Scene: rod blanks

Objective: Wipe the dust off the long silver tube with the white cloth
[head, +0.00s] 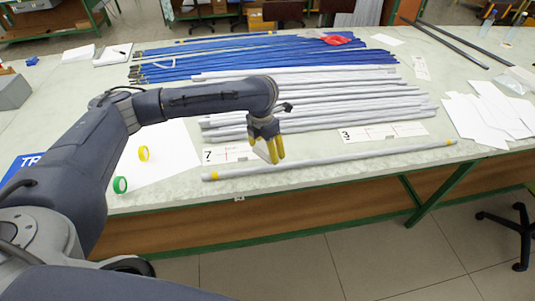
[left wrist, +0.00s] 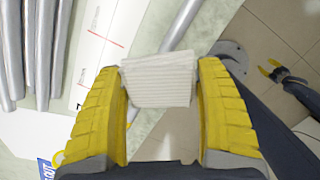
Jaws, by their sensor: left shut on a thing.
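The long silver tube (head: 340,159) lies along the front edge of the table, with a yellow band near each end. In the left wrist view part of the tube (left wrist: 180,22) runs beneath the cloth. No dust on it can be made out. My left gripper (head: 275,152) is shut on the folded white cloth (left wrist: 158,82), just above the tube, nearer its left end. The cloth hides part of the tube, and I cannot tell whether they touch. My right gripper (left wrist: 271,69) shows small in the left wrist view, over the floor, its yellow fingers apart and empty.
Several grey tubes (head: 340,100) and blue tubes (head: 220,62) lie behind. Printed cards (head: 385,132) lie between them and the front tube. Green tape (head: 120,184) and yellow tape (head: 143,153) lie at left. White papers (head: 490,115) are at right.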

